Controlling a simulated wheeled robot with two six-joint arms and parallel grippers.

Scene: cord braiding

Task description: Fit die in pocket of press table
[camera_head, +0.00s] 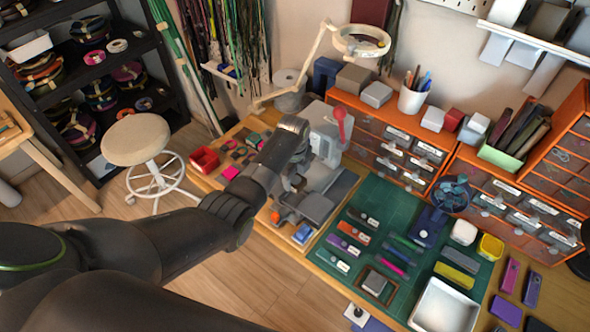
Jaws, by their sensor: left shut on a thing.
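The press (330,137), a grey machine with a red-knobbed lever, stands near the back of the bench. Its low grey table (312,207) projects toward the front. My left arm reaches in from the left, and my left gripper (289,186) is at the front left of the press, close above its table. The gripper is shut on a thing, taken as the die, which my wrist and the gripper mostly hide. I cannot tell whether it touches the table. The pocket cannot be made out. My right gripper is not in view.
A green mat (408,205) right of the press carries several coloured tools and a framed grey block (374,283). A white tray (444,306) lies at its front right. A red bin (204,160) is left of the press. Orange drawers (400,150) and a ring lamp (361,41) stand behind.

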